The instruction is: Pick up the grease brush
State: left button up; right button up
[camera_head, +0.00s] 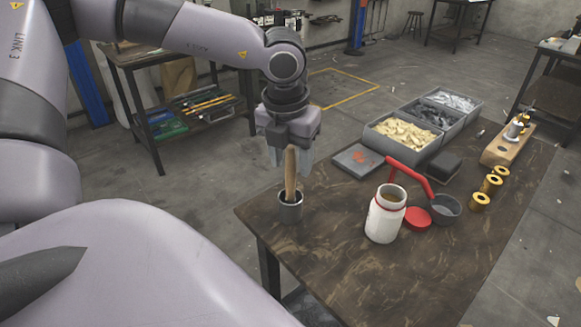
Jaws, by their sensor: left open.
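The grease brush (290,178) stands upright in a small grey metal cup (290,209) near the table's left corner. Only its wooden handle shows; its lower end is hidden inside the cup. My left gripper (290,160) points down over the cup from above. It is open, with its fingers on either side of the top of the handle. I cannot tell whether a finger touches the handle. My right gripper is not in view.
On the table (330,265) a white jar (384,222) stands right of the cup, with a red lid (417,217) beside it. Behind are a red-handled tool (410,177), a grey box (357,160), bins of rivets (403,134) and brass rings (480,201). The table's front is clear.

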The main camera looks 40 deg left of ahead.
pick_arm(q)
jog(key=shift+c, duration=0.3)
grip_shut()
jog(key=shift+r, duration=0.1)
